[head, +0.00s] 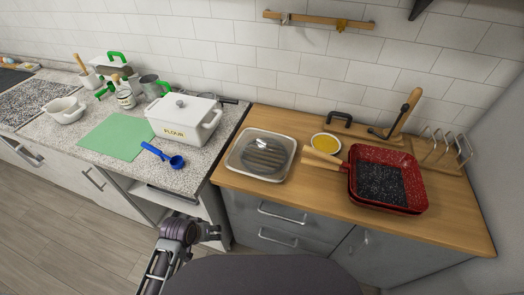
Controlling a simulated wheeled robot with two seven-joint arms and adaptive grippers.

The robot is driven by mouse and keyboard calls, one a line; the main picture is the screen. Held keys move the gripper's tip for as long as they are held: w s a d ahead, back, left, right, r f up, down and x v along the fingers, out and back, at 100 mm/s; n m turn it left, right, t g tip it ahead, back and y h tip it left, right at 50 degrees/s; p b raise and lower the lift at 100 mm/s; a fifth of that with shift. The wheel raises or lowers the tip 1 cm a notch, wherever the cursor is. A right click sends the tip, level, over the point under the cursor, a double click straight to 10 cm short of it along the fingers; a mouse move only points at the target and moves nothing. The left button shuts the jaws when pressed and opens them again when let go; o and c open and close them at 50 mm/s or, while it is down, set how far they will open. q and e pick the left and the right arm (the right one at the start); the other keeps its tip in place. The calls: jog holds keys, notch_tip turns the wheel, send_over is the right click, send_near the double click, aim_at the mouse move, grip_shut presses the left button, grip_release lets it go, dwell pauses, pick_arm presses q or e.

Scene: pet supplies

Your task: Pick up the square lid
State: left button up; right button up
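A red square pan (408,206) with a dark speckled middle and a wooden handle sits on the wooden counter at the right. My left gripper (210,231) is low in front of the cabinets, below and apart from the box; its fingers are too small to read. My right gripper is out of view.
A green mat (116,136) and blue scoop (164,157) lie left of and before the box. A metal tray (236,164) holds a grey ridged item. A yellow-filled bowl (325,143) and wire rack (443,148) stand rightward. The wooden counter's front strip is clear.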

pick_arm(q)
jog(key=w+d+r+n+t+h, duration=0.3)
jog(key=w+d+r+n, duration=0.3)
jog(key=w+r+n, duration=0.3)
jog(key=w+d+r+n+t+h, duration=0.3)
jog(key=w+d+r+n+h, duration=0.2)
jog(key=w+r+n, duration=0.5)
jog(key=shift+w+d+r+n+t+p, duration=0.35)
jog(key=shift+r+n, duration=2.15)
jog(key=shift+n, duration=1.3)
jog(key=shift+s, duration=0.1)
jog(key=shift+d, duration=0.1)
send_over(252, 156)
jog(key=shift+f, duration=1.4)
jog(key=shift+w+d+f, duration=0.25)
jog(key=shift+w+d, duration=0.1)
